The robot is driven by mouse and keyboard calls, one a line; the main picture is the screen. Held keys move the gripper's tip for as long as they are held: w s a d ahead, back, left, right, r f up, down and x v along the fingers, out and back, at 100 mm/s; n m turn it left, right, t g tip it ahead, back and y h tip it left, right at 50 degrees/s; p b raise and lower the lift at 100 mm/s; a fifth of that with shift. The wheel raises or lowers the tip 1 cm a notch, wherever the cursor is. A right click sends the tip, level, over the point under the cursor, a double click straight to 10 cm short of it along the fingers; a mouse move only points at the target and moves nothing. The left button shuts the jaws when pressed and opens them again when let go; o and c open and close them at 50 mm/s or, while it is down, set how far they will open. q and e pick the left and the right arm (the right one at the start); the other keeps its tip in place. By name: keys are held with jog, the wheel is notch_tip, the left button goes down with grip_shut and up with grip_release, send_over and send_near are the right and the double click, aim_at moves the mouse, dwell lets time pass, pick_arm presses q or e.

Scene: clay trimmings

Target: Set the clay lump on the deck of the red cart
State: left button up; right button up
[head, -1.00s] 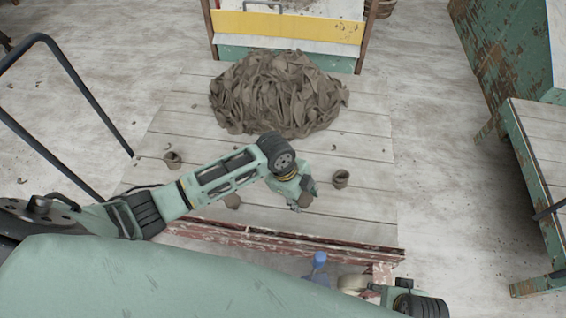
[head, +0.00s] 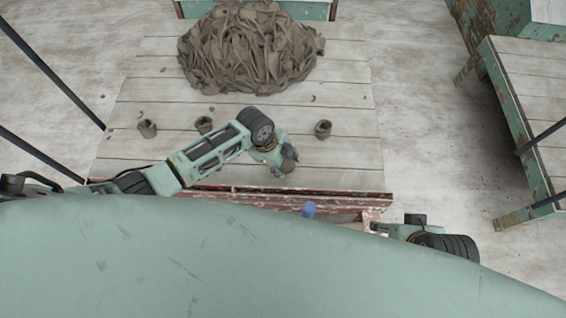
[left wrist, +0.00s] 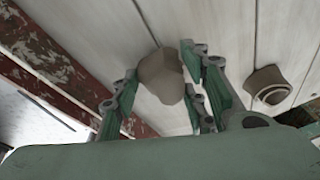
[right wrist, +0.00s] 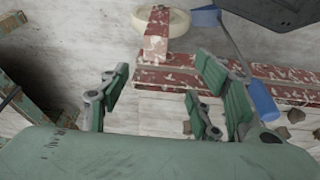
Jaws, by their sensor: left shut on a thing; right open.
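A small grey-brown clay lump (left wrist: 160,76) is between the fingers of my left gripper (left wrist: 157,84), which is shut on it. In the head view the lump (head: 288,166) shows at the tip of my left gripper (head: 283,163), over pale planks near a worn red beam (head: 350,198). My right gripper (right wrist: 160,88) is open and empty, beside the red-framed edge.
A big heap of clay trimmings (head: 250,50) lies on the planks. Cup-like clay pieces (head: 147,128), (head: 323,129) stand nearer. A green-framed table (head: 530,110) stands right.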

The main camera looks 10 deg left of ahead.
pick_arm(q)
jog(key=o, duration=0.8)
jog(key=shift+f, duration=0.15)
jog(key=o, duration=0.5)
pick_arm(e)
jog(key=shift+r, duration=0.15)
pick_arm(q)
jog(key=shift+r, duration=0.25)
jog(key=shift+p+v, duration=1.95)
jog(key=shift+v, duration=4)
pick_arm(e)
notch_tip(320, 180, down, 14)
jog(key=shift+a+g, duration=0.2)
jog(key=shift+g, duration=0.2)
